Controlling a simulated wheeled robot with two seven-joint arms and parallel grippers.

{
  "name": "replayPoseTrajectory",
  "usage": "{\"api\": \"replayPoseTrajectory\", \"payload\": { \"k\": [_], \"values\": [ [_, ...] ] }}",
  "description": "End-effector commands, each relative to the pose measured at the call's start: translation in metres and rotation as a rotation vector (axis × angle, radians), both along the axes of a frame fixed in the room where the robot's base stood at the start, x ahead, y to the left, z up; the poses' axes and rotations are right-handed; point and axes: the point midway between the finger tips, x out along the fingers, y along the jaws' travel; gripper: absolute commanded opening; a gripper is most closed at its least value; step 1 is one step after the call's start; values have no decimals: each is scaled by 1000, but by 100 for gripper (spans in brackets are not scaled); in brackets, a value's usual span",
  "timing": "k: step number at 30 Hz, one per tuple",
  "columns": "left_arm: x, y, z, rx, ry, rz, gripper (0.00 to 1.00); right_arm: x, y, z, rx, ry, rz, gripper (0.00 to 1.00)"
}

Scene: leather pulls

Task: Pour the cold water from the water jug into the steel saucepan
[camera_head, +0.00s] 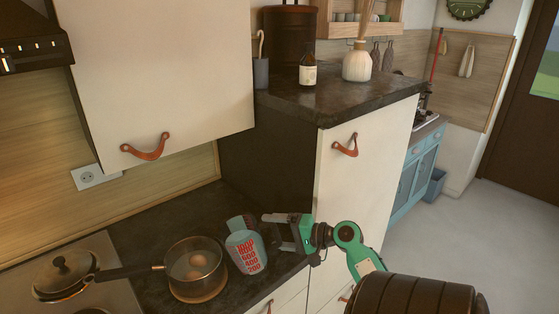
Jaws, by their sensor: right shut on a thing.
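I cannot tell the water level or see any stream. My left gripper is not in view.
A lidded pan (64,270) stands on the hob (110,262) at left. A tall cream cabinet (362,190) with a dark top rises close behind my right arm. A wall cupboard (160,75) hangs above the counter. A bottle (307,72) and vase (357,65) stand on the cabinet top.

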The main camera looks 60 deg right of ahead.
Motion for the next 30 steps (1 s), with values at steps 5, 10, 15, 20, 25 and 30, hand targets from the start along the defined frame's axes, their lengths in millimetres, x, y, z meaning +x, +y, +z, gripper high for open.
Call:
{"api": "replayPoseTrajectory", "payload": {
  "k": [5, 10, 15, 20, 25, 30],
  "values": [
    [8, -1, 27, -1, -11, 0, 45, 4, 4, 15, -63, 61, 2, 33],
    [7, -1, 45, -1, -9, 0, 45, 9, 8, 23, -120, 118, 2, 33],
    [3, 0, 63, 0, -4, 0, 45, 14, 13, 32, -175, 174, 1, 33],
    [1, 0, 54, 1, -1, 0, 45, 13, 12, 24, -169, 170, -1, 33],
    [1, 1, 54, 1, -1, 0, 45, 13, 12, 24, -169, 169, -1, 33],
    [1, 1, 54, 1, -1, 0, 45, 13, 12, 24, -168, 170, -1, 33]
  ]
}}
